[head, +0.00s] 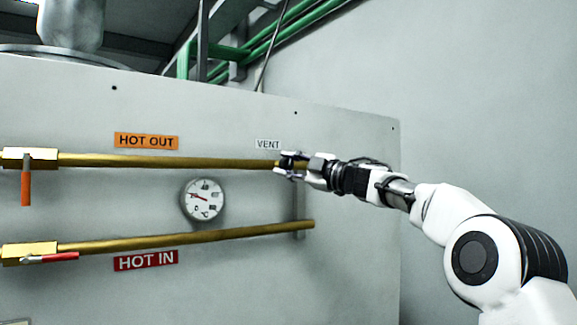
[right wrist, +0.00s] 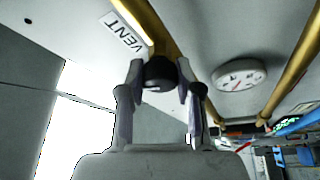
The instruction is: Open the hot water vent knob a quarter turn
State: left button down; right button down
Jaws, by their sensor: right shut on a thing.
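The vent knob is a dark round knob (right wrist: 160,73) on the end of the upper brass pipe, beside the VENT label (right wrist: 122,32). In the right wrist view my right gripper (right wrist: 158,78) has one finger on each side of the knob and is shut on it. In the head view my right gripper (head: 292,165) reaches from the right to the end of the HOT OUT pipe (head: 170,161), just below the VENT label (head: 268,144), and hides the knob. My left gripper is in neither view.
A round gauge (head: 203,199) sits between the HOT OUT pipe and the HOT IN pipe (head: 190,236). An orange-handled valve (head: 26,186) and a red-handled valve (head: 50,258) are at the left. The grey panel (head: 350,230) is bare below my right forearm.

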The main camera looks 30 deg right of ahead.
jog(key=shift+r, duration=0.15)
jog(key=c, duration=0.9)
grip_release()
jog(key=shift+o, duration=0.7)
jog(key=shift+w, duration=0.1)
jog(key=v, duration=1.2)
